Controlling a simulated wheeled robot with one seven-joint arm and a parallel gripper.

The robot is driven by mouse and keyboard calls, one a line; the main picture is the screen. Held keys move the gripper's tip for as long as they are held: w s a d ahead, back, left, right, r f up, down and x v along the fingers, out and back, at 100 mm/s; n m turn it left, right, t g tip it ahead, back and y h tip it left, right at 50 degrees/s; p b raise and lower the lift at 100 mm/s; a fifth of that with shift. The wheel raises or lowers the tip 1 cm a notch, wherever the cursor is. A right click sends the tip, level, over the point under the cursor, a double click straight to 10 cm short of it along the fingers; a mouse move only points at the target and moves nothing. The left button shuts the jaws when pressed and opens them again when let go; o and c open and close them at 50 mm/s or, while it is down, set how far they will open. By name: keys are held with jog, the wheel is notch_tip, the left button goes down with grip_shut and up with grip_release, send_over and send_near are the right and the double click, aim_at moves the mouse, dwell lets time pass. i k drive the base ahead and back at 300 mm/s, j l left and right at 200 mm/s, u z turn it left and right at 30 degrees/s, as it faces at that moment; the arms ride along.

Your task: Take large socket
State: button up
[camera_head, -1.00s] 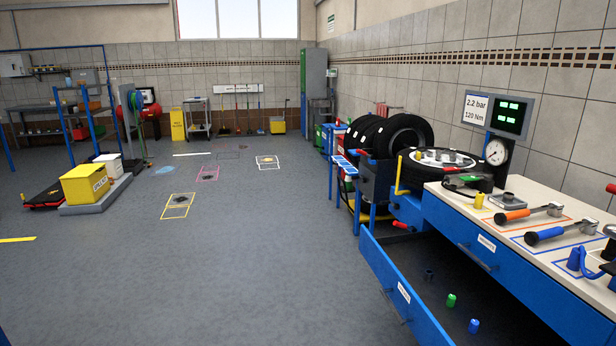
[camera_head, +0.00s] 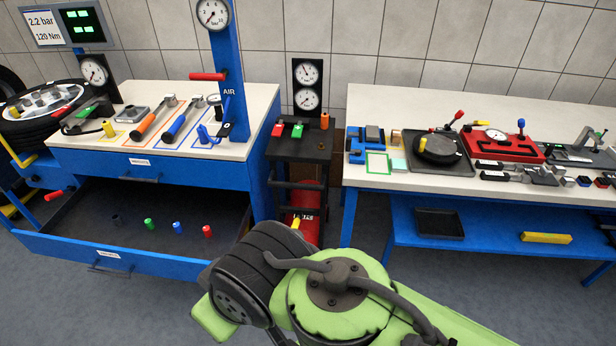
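An open blue drawer (camera_head: 75,243) under the left workbench holds several small sockets standing in a row. They are a dark one (camera_head: 116,219), a green one (camera_head: 148,224), a blue one (camera_head: 177,227) and a red one (camera_head: 207,231). A yellow socket-like piece (camera_head: 108,129) stands on the bench top, and a blue one (camera_head: 203,132) stands near the column. I cannot tell from size which is the large socket. My green and black arm fills the lower middle, right of the drawer. My gripper does not show.
The left workbench (camera_head: 235,148) carries torque wrenches (camera_head: 148,124) and a blue gauge column (camera_head: 228,75). A dark cart with a red cylinder (camera_head: 302,215) stands between the benches. The right bench (camera_head: 440,100) holds several tools. Grey floor (camera_head: 150,300) is free before the drawer.

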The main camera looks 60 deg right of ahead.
aim_at(130, 110)
jog(key=z, duration=1.75)
jog(key=j+u, duration=0.3)
jog(key=i+j+u, duration=0.1)
jog(key=j+u, duration=0.15)
jog(key=j, duration=0.15)
jog(key=i+j+u, duration=0.15)
jog(key=j+u, duration=0.15)
jog(key=i+j+u, duration=0.25)
jog(key=j, duration=0.15)
jog(key=i+j+u, duration=1.2)
jog(key=i+u, duration=0.3)
jog(key=i+z, duration=0.25)
jog(key=i, duration=0.2)
jog(key=i+j+z, duration=0.1)
jog(key=i+z, duration=0.15)
jog(key=i, duration=0.25)
jog(key=i+j+z, duration=0.25)
jog(key=i, duration=0.2)
jog(key=i+l+z, duration=0.2)
jog(key=z, duration=0.2)
jog(key=i+l+z, duration=0.25)
jog(key=z, duration=0.15)
jog(key=i+l+z, duration=0.1)
jog(key=i+z, duration=0.15)
jog(key=z, duration=0.15)
jog(key=i+z, duration=0.25)
jog(key=z, duration=0.2)
jog(key=i+z, duration=0.25)
jog(key=z, duration=0.15)
